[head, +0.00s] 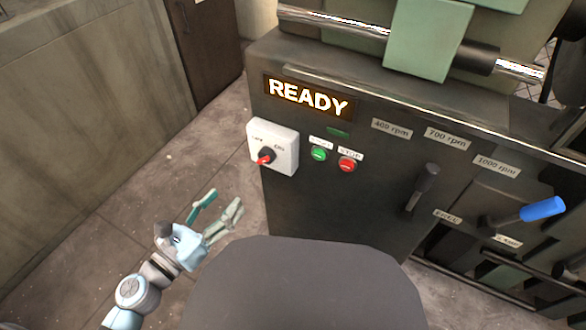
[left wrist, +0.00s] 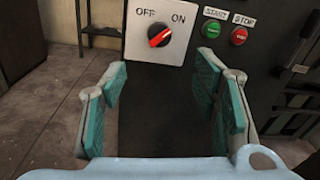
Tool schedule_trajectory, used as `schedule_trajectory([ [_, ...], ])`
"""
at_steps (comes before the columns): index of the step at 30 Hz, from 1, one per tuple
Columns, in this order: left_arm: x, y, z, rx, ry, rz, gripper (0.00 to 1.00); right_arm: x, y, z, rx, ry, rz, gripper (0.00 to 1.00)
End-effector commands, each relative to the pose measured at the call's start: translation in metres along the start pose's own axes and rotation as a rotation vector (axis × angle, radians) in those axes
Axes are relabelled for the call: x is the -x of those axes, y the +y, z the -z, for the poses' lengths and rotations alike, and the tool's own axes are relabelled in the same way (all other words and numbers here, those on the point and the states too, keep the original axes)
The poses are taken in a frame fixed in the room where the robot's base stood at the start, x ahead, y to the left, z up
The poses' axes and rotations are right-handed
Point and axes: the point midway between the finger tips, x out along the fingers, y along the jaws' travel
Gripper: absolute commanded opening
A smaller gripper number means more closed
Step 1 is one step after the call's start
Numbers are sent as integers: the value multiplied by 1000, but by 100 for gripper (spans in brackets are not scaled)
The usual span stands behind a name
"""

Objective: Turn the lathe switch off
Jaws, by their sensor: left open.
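The lathe switch is a white box (head: 286,151) with a black rotary knob (head: 267,155) and a red pointer bar, on the left of the lathe's dark front panel. In the left wrist view the box (left wrist: 133,42) is labelled OFF on the left and ON on the right. Its red bar (left wrist: 160,37) slants from lower left up to the right, towards ON. My left gripper (head: 226,198) is open and empty, below and left of the switch, apart from it. In the left wrist view its teal-padded fingers (left wrist: 160,82) stand apart below the knob. My right gripper is out of view.
A green START button (head: 319,154) and red STOP button (head: 347,165) sit right of the switch. A lit READY sign (head: 306,97) is above. Black and blue-handled levers (head: 542,209) are further right. Open floor (head: 165,165) lies left of the lathe.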

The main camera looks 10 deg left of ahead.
Motion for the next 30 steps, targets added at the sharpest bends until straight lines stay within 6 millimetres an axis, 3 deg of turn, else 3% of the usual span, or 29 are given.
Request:
schedule_trajectory([
  [5,-25,0,-6,6,-5,-5,55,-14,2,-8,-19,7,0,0],
  [12,-97,1,-3,10,-4,-4,55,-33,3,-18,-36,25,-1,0],
  [16,-124,1,-1,9,-2,-3,55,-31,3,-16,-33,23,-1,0],
  [21,-141,1,-1,8,0,-3,55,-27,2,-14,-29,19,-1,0],
  [29,-143,1,-1,9,0,-4,55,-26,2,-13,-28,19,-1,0],
  [30,-143,1,-1,9,0,-4,50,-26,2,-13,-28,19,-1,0],
])
